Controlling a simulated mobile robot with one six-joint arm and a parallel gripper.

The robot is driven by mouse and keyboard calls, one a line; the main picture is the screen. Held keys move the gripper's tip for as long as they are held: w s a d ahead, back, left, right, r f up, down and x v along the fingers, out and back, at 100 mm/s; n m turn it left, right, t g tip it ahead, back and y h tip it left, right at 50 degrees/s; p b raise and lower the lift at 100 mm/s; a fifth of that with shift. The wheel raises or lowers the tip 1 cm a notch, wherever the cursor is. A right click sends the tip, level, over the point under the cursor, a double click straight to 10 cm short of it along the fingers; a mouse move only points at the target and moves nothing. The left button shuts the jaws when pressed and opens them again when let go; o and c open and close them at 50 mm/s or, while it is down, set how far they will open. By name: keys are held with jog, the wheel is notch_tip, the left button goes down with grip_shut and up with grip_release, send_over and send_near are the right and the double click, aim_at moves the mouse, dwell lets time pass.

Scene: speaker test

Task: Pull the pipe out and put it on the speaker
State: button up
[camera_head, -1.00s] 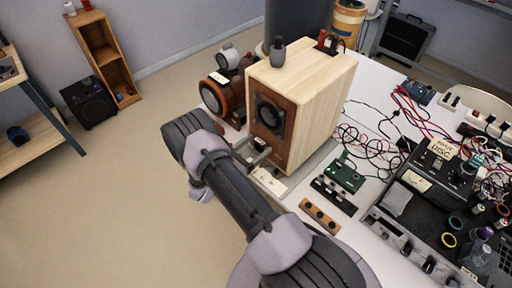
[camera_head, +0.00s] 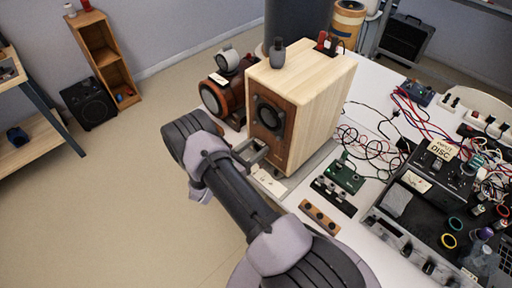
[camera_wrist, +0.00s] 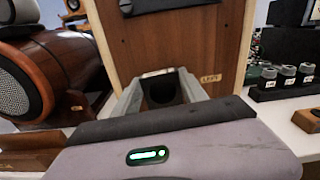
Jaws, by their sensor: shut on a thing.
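The speaker (camera_head: 318,105) is a pale wooden box with a brown front, standing upright on the table; its front also fills the middle of the wrist view (camera_wrist: 190,45). A dark round cone sits in the upper front. My gripper (camera_head: 258,153) is at the lower front of the speaker. In the wrist view my gripper (camera_wrist: 160,86) has its two grey fingers on either side of a dark hollow pipe (camera_wrist: 160,90) and is shut on it. The pipe is at the speaker's front, below the cone. How far it is inside the speaker is hidden.
A grey bottle-like object (camera_head: 277,54) and red and black parts (camera_head: 328,42) stand on the speaker's top. A brown cylinder (camera_head: 224,97) is close at its left. Circuit boards (camera_head: 344,176), cables and a black equipment case (camera_head: 402,231) crowd the right.

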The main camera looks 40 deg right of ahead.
jog(key=s+a+b, duration=0.1)
jog(key=a, duration=0.8)
jog(key=shift+s+a, duration=0.2)
dwell(0.9)
jog(key=shift+r, duration=0.1)
